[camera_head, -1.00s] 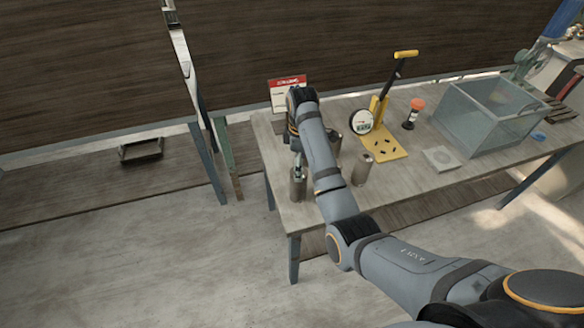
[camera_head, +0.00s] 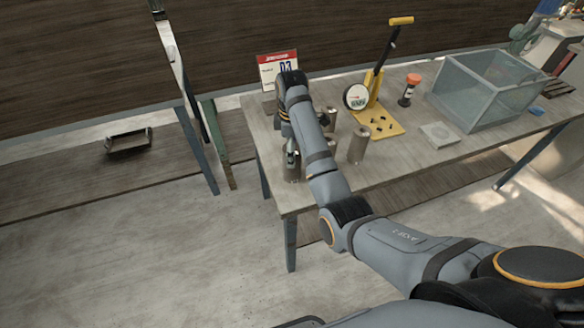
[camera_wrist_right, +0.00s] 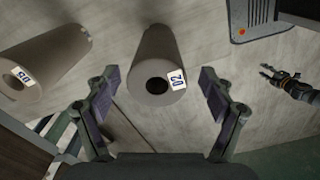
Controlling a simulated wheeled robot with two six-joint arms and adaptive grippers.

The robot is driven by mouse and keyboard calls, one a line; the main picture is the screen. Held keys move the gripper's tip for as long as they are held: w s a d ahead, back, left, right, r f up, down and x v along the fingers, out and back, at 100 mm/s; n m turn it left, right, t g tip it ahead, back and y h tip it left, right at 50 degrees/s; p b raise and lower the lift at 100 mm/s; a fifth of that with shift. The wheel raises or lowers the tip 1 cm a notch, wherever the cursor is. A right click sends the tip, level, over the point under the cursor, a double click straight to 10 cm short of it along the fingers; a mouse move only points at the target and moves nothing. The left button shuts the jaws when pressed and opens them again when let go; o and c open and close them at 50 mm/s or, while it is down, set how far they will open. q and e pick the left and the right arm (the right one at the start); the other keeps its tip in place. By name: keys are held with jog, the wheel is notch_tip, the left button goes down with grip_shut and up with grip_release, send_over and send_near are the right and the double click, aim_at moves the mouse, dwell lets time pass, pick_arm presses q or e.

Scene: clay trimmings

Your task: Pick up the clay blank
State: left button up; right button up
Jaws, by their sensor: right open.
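A grey-brown clay cylinder with a dark hole in its top and a white number label (camera_wrist_right: 158,66) stands between the spread fingers of my right gripper (camera_wrist_right: 158,88). The fingers sit apart on both sides without visibly touching it. In the head view the cylinder (camera_head: 292,170) stands near the table's front-left corner under my right gripper (camera_head: 291,152), partly covered by it. A second labelled cylinder (camera_wrist_right: 50,62) is left of it in the right wrist view. My left gripper (camera_wrist_right: 276,77) appears small at the right there; its jaw opening is unclear.
Another cylinder (camera_head: 358,146) stands to the right on the table (camera_head: 400,172). Behind are a yellow-based lever tool (camera_head: 380,124), a round dial (camera_head: 356,97), an orange-capped bottle (camera_head: 408,92), a glass tank (camera_head: 480,95) and a red-topped sign (camera_head: 277,68).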

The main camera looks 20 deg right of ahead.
jog(key=f, duration=0.4)
jog(key=shift+w+p, duration=0.2)
jog(key=shift+p, duration=0.15)
jog(key=shift+s+r, duration=0.1)
jog(key=shift+r, duration=0.05)
jog(key=c, duration=1)
pick_arm(q)
jog(key=shift+s+f, duration=0.25)
jog(key=shift+s, duration=0.45)
pick_arm(e)
grip_shut()
